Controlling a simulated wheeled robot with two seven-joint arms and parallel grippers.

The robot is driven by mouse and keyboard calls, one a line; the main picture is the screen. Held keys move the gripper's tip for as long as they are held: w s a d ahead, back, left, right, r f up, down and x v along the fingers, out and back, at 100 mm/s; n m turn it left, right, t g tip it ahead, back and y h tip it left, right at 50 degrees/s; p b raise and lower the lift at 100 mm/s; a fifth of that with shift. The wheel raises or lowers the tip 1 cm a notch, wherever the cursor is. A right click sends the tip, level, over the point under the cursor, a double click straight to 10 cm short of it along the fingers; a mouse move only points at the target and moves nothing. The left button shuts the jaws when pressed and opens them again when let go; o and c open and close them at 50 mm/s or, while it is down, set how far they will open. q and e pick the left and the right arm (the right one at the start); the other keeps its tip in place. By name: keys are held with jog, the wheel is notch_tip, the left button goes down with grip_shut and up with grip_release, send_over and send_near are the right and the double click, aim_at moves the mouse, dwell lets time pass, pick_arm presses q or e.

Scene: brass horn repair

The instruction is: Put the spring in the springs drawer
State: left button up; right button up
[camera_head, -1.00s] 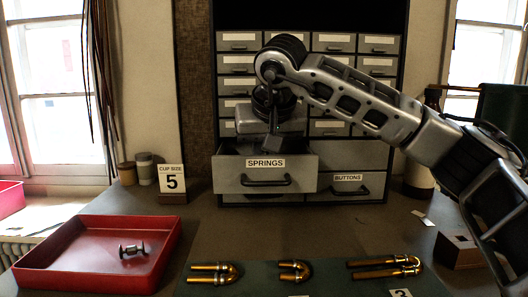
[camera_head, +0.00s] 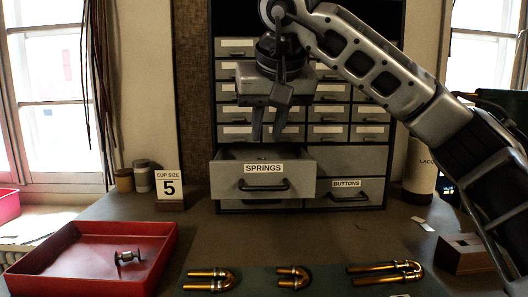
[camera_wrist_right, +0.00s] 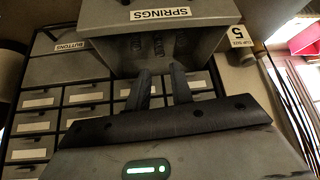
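The springs drawer (camera_head: 225,180), a grey drawer labelled SPRINGS, is pulled out of the cabinet. It also shows in the right wrist view (camera_wrist_right: 105,28). Inside it, dark coil shapes that look like springs (camera_wrist_right: 158,44) lie near the back of the label wall. A small dark bit shows over its front edge in the head view, too small to make out. My right gripper (camera_head: 268,136) hangs above the drawer, fingers pointing down and apart, with nothing visible between them. In the wrist view its two fingers (camera_wrist_right: 162,90) also show a clear gap. My left gripper is not in view.
The buttons drawer (camera_head: 346,193) is closed beside it. A red tray (camera_head: 60,272) at the left holds a metal spool-shaped part (camera_head: 128,257). Brass U-tubes (camera_head: 208,279) lie on a dark mat in front. A cup-size sign (camera_head: 169,187) stands left of the cabinet.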

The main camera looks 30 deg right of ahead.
jog(key=shift+v, duration=1.95)
